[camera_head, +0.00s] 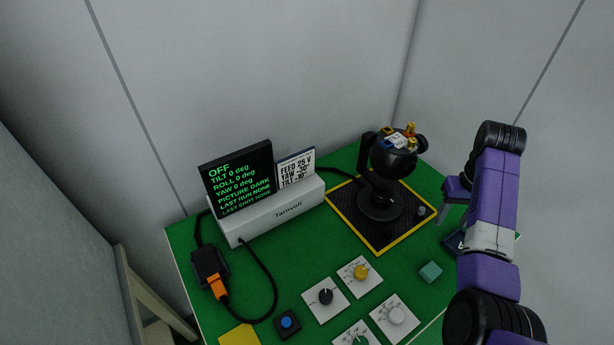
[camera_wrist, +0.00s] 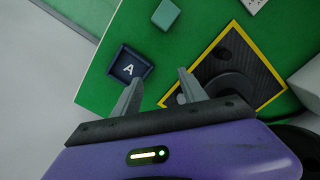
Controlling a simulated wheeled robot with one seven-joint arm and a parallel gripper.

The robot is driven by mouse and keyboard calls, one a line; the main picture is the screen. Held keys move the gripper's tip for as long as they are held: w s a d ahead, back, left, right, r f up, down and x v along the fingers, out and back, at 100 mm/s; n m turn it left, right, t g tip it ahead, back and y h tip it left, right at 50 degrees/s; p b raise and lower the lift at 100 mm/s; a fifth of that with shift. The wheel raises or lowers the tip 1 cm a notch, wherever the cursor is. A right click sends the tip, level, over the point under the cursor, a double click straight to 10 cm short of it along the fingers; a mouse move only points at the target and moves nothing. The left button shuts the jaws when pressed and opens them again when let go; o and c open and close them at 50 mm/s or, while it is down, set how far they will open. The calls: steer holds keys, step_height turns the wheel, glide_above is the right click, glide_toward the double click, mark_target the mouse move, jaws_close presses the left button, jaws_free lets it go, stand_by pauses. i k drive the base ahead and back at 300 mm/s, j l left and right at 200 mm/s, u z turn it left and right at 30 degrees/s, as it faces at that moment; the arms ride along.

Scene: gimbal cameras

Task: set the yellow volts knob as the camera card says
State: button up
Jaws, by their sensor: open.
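The yellow volts knob (camera_head: 361,272) stands on a white dial plate in the head view. Its dial marks are too small to read. The camera card (camera_head: 296,168) leans on the white Tarnvolt unit and reads FEED 25 V, with YAW and TILT lines below that look like -20° and -10°. The gimbal camera (camera_head: 392,154) stands on a black mat with a yellow border. My gripper (camera_wrist: 157,82) is open and empty in the wrist view, over the table's far right part, away from the knob. It also shows in the head view (camera_head: 445,205), partly hidden by my arm.
The black screen (camera_head: 237,179) reads OFF, with tilt, roll and yaw 0 deg. Black (camera_head: 326,296), white (camera_head: 396,315) and green (camera_head: 360,341) knobs surround the yellow one. A teal block (camera_head: 430,272) lies to its right. A dark tray marked A (camera_wrist: 129,69) is near my fingers.

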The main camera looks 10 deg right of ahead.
mark_target(361, 272)
steer(key=k+l+u, duration=0.1)
steer(key=u, duration=0.3)
steer(key=k+l+u, duration=0.15)
steer(key=u, duration=0.3)
steer(key=k+u, duration=0.2)
steer(key=u, duration=0.2)
